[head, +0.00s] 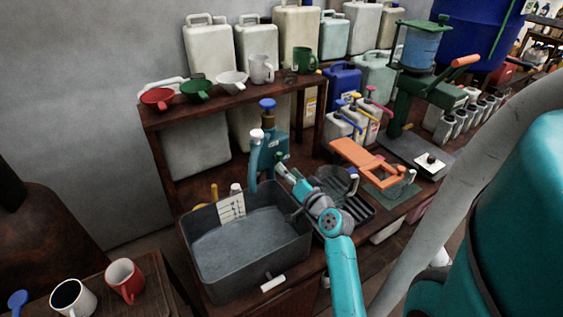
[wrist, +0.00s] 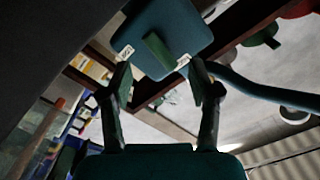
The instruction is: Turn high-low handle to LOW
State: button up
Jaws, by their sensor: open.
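A teal housing (head: 267,157) with a blue knob on top stands behind the grey basin. In the wrist view, its underside or face (wrist: 175,22) fills the top middle. A green bar-shaped handle (wrist: 160,54) sticks out from it, between two small white labels whose text I cannot read surely. The handle slants a little in the picture. My gripper (wrist: 161,86) is open and empty, its two fingers either side of the line to the handle and apart from it. In the head view, my gripper (head: 284,168) is close to the housing, and the handle cannot be made out.
A grey basin (head: 203,273) with a white card on its wall stands under my arm. A curved teal spout (head: 258,158) rises beside the housing. An orange clamp-like tool (head: 365,160) lies to the right. A shelf above holds cups, including a red one (head: 157,98).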

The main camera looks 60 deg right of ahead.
aim_at(279, 159)
jog(key=shift+x, duration=3)
